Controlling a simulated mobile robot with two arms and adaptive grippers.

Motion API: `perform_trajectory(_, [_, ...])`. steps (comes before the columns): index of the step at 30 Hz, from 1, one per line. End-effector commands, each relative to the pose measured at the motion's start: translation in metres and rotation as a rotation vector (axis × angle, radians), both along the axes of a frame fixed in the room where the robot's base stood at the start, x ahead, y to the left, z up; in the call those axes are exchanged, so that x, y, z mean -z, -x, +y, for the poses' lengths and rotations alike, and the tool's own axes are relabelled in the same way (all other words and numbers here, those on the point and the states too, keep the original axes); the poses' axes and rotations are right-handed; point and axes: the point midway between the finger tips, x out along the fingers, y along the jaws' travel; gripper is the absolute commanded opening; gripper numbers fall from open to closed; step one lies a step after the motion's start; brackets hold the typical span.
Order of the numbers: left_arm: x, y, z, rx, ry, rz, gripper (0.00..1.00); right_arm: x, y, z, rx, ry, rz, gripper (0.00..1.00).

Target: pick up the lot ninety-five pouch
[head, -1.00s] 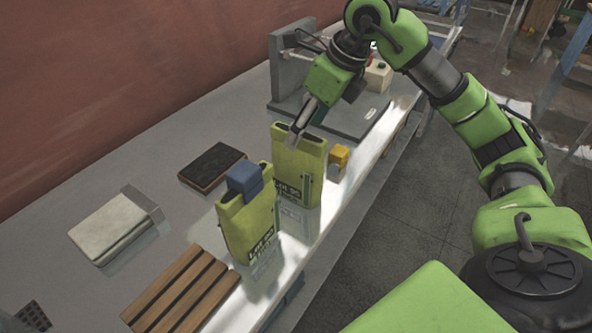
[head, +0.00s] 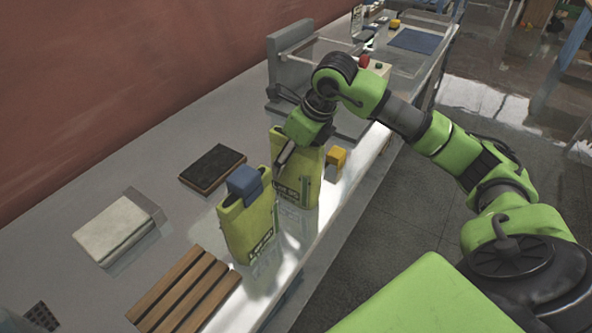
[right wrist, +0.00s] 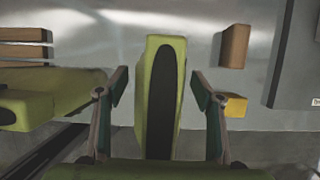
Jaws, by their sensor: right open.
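The lot ninety-five pouch (head: 305,178) is a yellow-green upright pouch with a dark top opening, standing on the bench behind the other pouch. Its printed label is small and partly blurred now. My right gripper (head: 285,160) is at its upper part and hides some of its top. In the right wrist view, the pouch (right wrist: 162,95) stands between the two open fingers, with a visible gap on each side. My left gripper is not in view.
A yellow block (head: 337,157) stands just right of the lot ninety-five pouch. A dark pad (head: 212,167), a pale folded cloth (head: 113,230) and a wooden slatted rack (head: 185,290) lie on the bench. A grey stand (head: 290,55) is behind.

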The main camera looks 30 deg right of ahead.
Motion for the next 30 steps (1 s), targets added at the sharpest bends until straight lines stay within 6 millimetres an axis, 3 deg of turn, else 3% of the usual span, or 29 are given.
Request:
perform_trajectory(2, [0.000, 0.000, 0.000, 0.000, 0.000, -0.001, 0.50, 0.000, 0.000, 0.000, 0.000, 0.000, 0.000, 0.61])
perform_trajectory(6, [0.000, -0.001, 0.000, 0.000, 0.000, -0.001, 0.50, 0.000, 0.000, 0.000, 0.000, 0.000, 0.000, 0.25])
perform_trajectory(8, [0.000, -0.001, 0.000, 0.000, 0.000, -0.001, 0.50, 0.000, 0.000, 0.000, 0.000, 0.000, 0.000, 0.12])
perform_trajectory(11, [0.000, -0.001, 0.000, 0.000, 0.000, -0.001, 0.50, -0.001, 0.000, 0.000, 0.000, 0.000, -0.002, 0.07])
perform_trajectory(20, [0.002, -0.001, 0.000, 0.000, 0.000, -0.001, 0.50, -0.007, -0.001, 0.000, 0.001, 0.001, -0.003, 0.07])
perform_trajectory(25, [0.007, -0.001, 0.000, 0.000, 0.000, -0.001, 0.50, -0.027, -0.001, 0.000, 0.000, -0.001, -0.007, 0.07])
perform_trajectory(30, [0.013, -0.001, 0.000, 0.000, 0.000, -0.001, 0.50, -0.060, -0.002, 0.000, 0.000, -0.001, -0.008, 0.07])
